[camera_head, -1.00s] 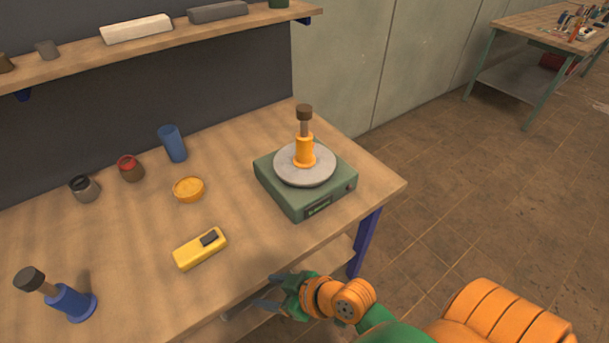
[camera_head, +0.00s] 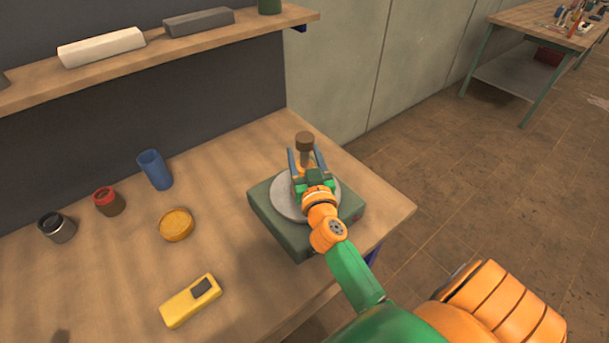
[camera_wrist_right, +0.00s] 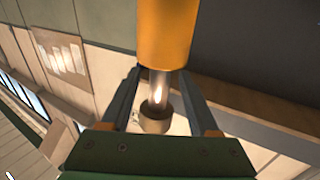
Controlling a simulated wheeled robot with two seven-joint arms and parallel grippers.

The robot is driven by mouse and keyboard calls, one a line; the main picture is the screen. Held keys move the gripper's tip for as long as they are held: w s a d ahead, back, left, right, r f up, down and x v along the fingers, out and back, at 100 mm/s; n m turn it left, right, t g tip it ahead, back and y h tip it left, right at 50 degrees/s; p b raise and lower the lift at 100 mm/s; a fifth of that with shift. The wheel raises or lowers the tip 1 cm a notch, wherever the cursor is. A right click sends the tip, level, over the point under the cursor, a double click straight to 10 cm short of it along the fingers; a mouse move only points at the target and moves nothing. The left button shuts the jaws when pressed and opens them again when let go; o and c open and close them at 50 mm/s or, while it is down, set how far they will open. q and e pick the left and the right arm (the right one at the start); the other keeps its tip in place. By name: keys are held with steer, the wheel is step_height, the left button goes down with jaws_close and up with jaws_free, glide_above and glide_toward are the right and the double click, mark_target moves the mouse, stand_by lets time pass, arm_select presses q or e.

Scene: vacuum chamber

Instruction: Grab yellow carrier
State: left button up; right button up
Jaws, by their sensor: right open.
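The yellow carrier stands upright on the round grey plate (camera_head: 279,203) of a green box-shaped device (camera_head: 266,218). Its brown knob (camera_head: 304,142) shows above my right gripper (camera_head: 306,158), which hides much of its orange-yellow body. My right gripper is open, with one finger on each side of the carrier. In the right wrist view, the orange-yellow body (camera_wrist_right: 168,35) is at the top, with the metal stem (camera_wrist_right: 159,88) and knob below it between the fingers (camera_wrist_right: 162,78). I cannot tell whether either finger touches it. My left gripper is not in view.
Left on the table are a blue cup (camera_head: 155,170), a round yellow dish (camera_head: 176,225), a red-topped jar (camera_head: 109,201), a dark-topped jar (camera_head: 57,228) and a yellow handheld device (camera_head: 188,302). A shelf (camera_head: 120,75) runs above the back. The table's right edge is clear.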

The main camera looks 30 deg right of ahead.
steer(key=w, duration=0.1)
steer(key=w+d, duration=0.1)
steer(key=w, duration=0.1)
steer(key=shift+d+f, duration=0.15)
steer(key=shift+f, duration=0.25)
steer(key=shift+s+r, duration=0.2)
steer(key=shift+s, duration=0.15)
steer(key=c, duration=0.8)
jaws_close()
